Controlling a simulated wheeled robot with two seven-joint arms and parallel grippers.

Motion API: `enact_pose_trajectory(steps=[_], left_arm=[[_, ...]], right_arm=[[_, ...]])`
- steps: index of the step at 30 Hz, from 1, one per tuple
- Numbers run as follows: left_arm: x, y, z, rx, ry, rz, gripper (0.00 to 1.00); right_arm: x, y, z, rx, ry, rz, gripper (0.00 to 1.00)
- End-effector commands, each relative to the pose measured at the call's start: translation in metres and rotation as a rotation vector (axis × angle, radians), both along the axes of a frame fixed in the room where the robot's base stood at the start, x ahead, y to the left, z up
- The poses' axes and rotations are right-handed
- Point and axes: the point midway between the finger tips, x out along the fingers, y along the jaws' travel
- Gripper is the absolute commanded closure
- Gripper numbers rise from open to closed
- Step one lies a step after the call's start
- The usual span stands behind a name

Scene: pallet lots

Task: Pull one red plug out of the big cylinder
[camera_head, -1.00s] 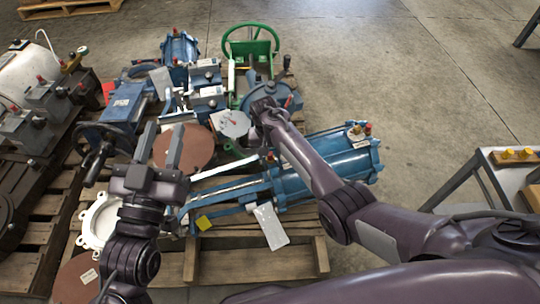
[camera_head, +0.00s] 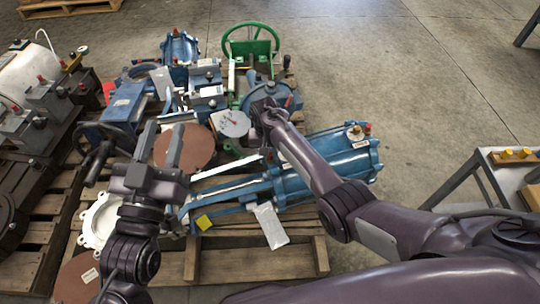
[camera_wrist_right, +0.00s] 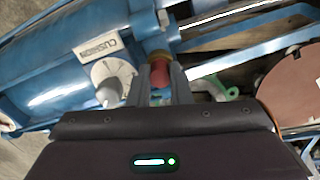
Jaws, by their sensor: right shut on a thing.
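The big blue cylinder (camera_head: 325,165) lies on the pallet, running from the middle toward the right. In the right wrist view its blue body (camera_wrist_right: 60,70) is at the left, with a round fitting marked CUSHION. My right gripper (camera_wrist_right: 161,78) has its two fingers on either side of a red plug (camera_wrist_right: 160,72) and is shut on it. The plug sits at a brassy fitting at the cylinder's end near the rods. In the head view my right arm hides this spot. Another red plug (camera_head: 368,128) shows at the far right end. My left gripper (camera_head: 164,134) is open and empty above a brown disc.
The pallet (camera_head: 255,266) also holds the brown disc (camera_head: 195,152), a green handwheel (camera_head: 250,42), blue valves and a white ring (camera_head: 97,222). Another loaded pallet is at the left. A metal table (camera_head: 490,160) stands at the right.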

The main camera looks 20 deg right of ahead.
Motion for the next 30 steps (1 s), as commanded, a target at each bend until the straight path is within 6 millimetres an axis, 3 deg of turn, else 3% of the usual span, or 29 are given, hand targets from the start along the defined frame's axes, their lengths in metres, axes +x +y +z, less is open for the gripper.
enact_pose_trajectory(steps=[14,30], left_arm=[[0.0,0.0,0.001,0.0,0.0,0.0,0.64],[0.0,0.0,0.022,0.0,0.0,0.0,0.64]], right_arm=[[0.0,0.0,0.001,0.0,0.0,0.0,1.0],[0.0,0.001,0.021,0.0,0.0,0.0,1.0]])
